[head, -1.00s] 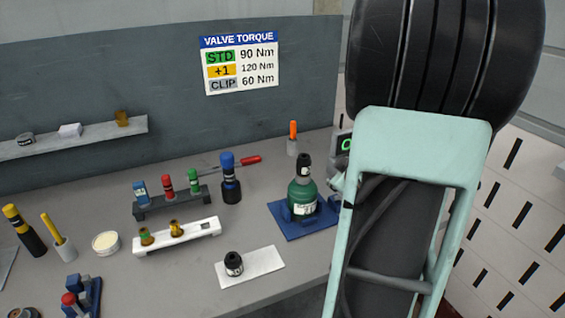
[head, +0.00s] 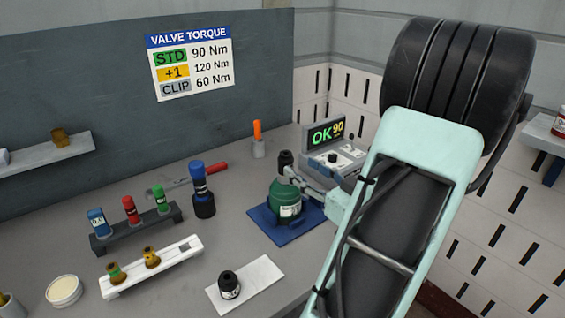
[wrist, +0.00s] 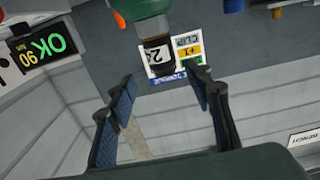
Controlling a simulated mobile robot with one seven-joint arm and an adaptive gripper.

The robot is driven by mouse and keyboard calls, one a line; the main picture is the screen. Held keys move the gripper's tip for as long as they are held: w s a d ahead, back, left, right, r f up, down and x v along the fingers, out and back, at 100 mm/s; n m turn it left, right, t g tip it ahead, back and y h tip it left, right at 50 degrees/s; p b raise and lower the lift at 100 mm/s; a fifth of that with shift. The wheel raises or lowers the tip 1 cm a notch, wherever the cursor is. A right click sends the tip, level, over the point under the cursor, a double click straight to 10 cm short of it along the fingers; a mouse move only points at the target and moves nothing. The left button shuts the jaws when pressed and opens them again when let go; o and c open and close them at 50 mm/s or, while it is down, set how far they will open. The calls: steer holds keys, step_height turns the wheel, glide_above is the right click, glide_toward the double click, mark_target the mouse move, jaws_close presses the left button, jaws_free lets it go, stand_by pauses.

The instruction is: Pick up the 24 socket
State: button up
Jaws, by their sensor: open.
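A dark socket (head: 285,158) stands upright on top of the green cylinder (head: 284,196). In the wrist view, which is upside down, this socket (wrist: 155,52) shows a pale label band starting with 2; the rest of the number is not clear. My gripper (wrist: 165,82) is open and empty, with the socket just ahead of its fingertips and roughly between them. In the head view my gripper is small and partly hidden by my arm, close beside the cylinder top. Another black socket (head: 229,287) stands on a white mat (head: 262,275); its label is unreadable.
The cylinder sits on a blue base (head: 262,226). A display box (head: 328,135) reading OK 90 stands behind my arm. A torque sign (head: 190,62) hangs behind.

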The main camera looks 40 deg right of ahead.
mark_target(291, 160)
steer(key=shift+w+d, duration=0.15)
steer(key=shift+w, duration=0.85)
steer(key=w, duration=0.3)
steer(key=w+p, duration=0.1)
steer(key=w, duration=0.1)
steer(key=shift+r, duration=0.25)
steer(key=shift+w+d, duration=0.15)
steer(key=shift+w, duration=0.15)
steer(key=shift+c, duration=0.2)
jaws_close()
